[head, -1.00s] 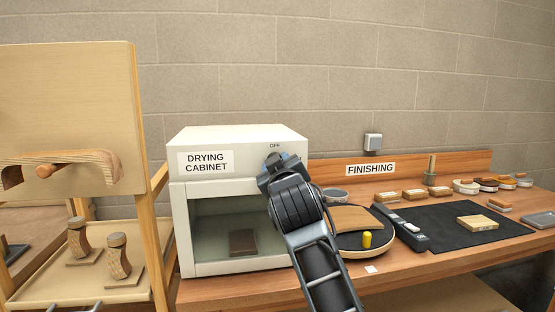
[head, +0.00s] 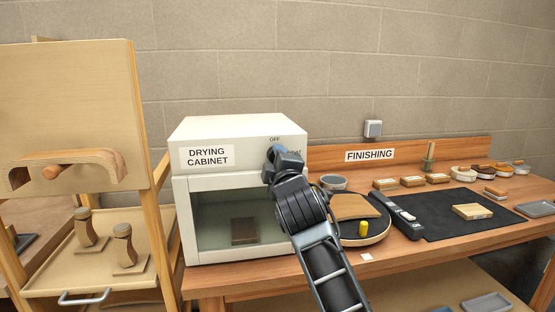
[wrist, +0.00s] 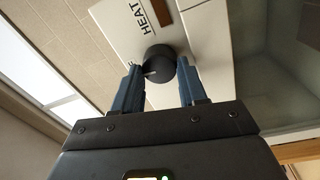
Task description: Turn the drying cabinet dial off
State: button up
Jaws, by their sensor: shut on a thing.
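The drying cabinet (head: 240,132) is a white box with a glass door, at the left end of the bench. Its dial (wrist: 161,62) is a round black knob with a pale mark, seen in the wrist view beside the word HEAT. In the head view my gripper hides the dial, below the OFF label (head: 274,139); part of the HEAT label (head: 294,152) shows to the right. My gripper (head: 279,154) is at the upper right of the cabinet front. In the wrist view its two blue fingers (wrist: 159,82) stand on either side of the dial, shut on it.
A wooden rack (head: 75,115) with curved pieces stands close on the left. Right of my arm are a round turntable (head: 372,238), a black mat (head: 445,225) and several small blocks and tins.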

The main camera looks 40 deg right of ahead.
jog(key=shift+n, duration=0.5)
jog(key=o, duration=1.1)
jog(key=shift+c, duration=0.2)
jog(key=shift+f, duration=0.1)
jog(key=shift+m, duration=0.3)
